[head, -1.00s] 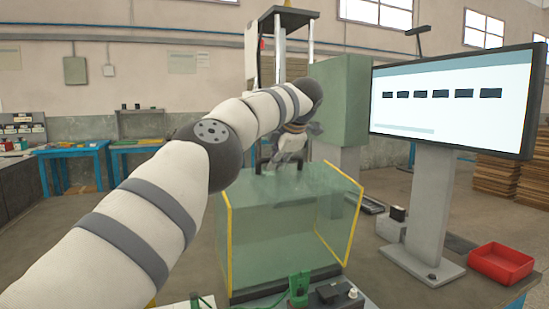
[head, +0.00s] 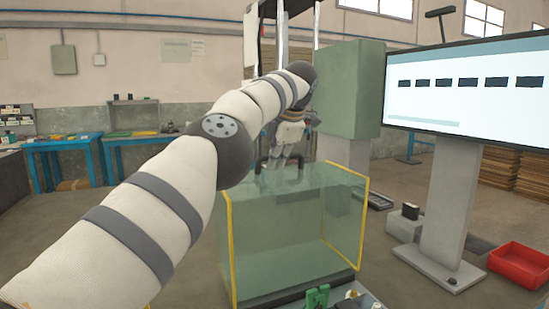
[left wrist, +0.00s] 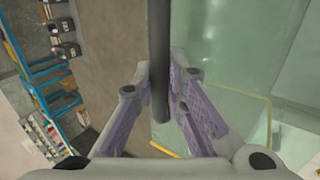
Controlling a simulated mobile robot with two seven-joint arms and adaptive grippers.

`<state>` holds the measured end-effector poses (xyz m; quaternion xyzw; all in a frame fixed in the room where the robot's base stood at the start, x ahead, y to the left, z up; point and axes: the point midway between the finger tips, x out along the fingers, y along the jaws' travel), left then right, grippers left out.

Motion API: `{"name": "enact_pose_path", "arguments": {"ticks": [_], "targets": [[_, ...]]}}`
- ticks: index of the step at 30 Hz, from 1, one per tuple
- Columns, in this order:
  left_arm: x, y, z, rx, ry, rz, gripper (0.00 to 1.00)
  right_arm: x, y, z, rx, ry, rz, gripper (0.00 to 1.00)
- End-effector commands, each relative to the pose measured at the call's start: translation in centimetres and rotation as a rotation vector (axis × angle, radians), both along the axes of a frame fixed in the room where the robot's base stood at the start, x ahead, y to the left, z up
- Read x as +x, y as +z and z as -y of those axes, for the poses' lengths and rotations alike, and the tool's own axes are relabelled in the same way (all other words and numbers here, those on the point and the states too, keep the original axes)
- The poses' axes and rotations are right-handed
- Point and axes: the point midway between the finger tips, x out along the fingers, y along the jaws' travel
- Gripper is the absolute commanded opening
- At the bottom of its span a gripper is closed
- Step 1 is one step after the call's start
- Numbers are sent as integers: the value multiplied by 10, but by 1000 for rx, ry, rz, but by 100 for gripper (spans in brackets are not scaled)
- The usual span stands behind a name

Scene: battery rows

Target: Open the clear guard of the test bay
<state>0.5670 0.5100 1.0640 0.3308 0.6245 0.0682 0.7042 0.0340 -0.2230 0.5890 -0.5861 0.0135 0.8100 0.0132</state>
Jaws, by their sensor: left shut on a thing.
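The clear guard (head: 290,235) of the test bay is a greenish see-through box with yellow edge strips, in the middle of the head view. A dark bar handle (head: 298,158) stands at its top. My left gripper (head: 282,163) reaches down to this handle and is shut on it. In the left wrist view, the dark handle bar (left wrist: 159,60) runs between the fingers of my left gripper (left wrist: 160,85), and the guard's clear panel (left wrist: 225,50) lies to the right. My right gripper is in neither view.
A large screen (head: 470,90) on a grey stand is at the right, with a red bin (head: 517,262) on the floor beside it. A green cabinet (head: 350,90) stands behind the guard. Blue tables (head: 65,145) are at the far left.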

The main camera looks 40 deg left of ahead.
Motion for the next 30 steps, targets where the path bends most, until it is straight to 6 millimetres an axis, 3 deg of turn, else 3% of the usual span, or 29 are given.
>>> {"name": "enact_pose_path", "arguments": {"ticks": [5,6,9,18,26,30], "targets": [[0,2,0,0,1,5,0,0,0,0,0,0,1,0],[0,2,0,0,1,5,16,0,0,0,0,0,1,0],[0,1,0,0,1,5,33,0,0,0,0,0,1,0],[0,3,2,-1,0,1,33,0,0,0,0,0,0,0],[-11,48,29,2,-1,9,33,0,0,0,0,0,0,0],[-13,45,35,1,-3,1,33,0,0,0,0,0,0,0]]}}
